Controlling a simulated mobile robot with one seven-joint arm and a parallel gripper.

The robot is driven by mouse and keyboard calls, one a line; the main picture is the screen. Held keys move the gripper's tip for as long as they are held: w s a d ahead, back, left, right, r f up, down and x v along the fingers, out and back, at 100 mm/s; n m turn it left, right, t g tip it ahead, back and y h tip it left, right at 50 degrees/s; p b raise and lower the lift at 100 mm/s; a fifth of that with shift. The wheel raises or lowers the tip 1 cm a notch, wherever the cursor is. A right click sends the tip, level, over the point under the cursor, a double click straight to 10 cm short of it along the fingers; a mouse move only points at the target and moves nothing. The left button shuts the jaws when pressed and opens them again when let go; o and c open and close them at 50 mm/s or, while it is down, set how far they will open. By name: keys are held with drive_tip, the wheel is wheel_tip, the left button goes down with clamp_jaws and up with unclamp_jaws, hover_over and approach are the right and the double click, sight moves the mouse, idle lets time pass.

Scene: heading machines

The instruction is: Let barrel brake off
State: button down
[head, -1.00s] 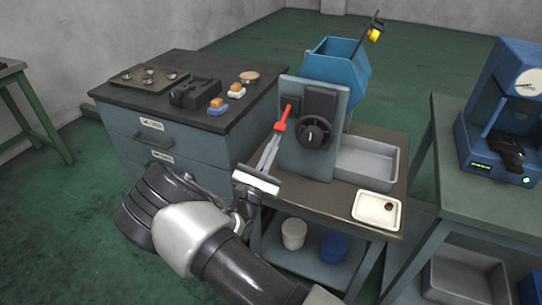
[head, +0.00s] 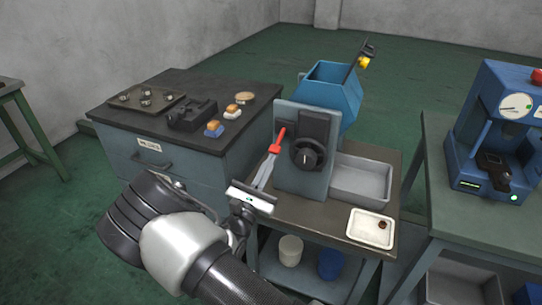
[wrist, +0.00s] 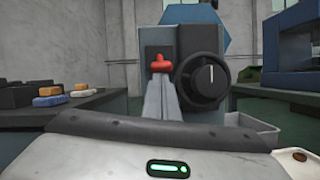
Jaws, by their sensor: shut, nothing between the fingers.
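The barrel machine has a blue barrel (head: 334,88) behind a grey upright panel (head: 289,176). A red lever (head: 278,141), probably the brake lever, is at the panel's left side and leans up to the right. It also shows in the wrist view as a red piece (wrist: 161,64) left of the black dial (wrist: 202,80). My gripper (head: 270,158) is shut and empty, its fingertips just below the lever's lower end. In the wrist view my fingers (wrist: 162,82) overlap the area under the red piece. I cannot tell whether they touch it.
A dark-topped cabinet (head: 233,137) with blocks and a tray stands left of the machine. A grey bin (head: 360,180) and a white tray (head: 369,229) sit right of the panel. A blue press (head: 497,130) stands on a bench at the right. Green floor lies behind.

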drive_tip(key=r+g+p, duration=0.1)
drive_tip(key=r+p, duration=0.1)
drive_tip(key=p, duration=0.1)
drive_tip(key=s+r+g+y+p, duration=0.1)
drive_tip(key=r+p, duration=0.1)
drive_tip(key=p, duration=0.1)
drive_tip(key=shift+a, duration=0.2)
drive_tip(key=g+p, duration=0.1)
drive_tip(key=p, duration=0.1)
drive_tip(key=g+p, duration=0.1)
drive_tip(key=r+g+y+p, duration=0.1)
drive_tip(key=p, duration=0.1)
drive_tip(key=shift+s+r+p, duration=0.1)
drive_tip(key=shift+s+p, duration=0.15)
drive_tip(key=shift+p, duration=0.05)
drive_tip(key=shift+a+f+b, duration=0.2)
drive_tip(key=shift+f+b, duration=0.1)
drive_tip(key=b, duration=0.2)
approach(269, 152)
drive_tip(key=s+r, duration=0.1)
drive_tip(key=s, duration=0.1)
drive_tip(key=s+a+r, duration=0.1)
drive_tip(key=s, duration=0.1)
drive_tip(key=shift+a+r, duration=0.1)
drive_tip(key=shift+r, duration=0.05)
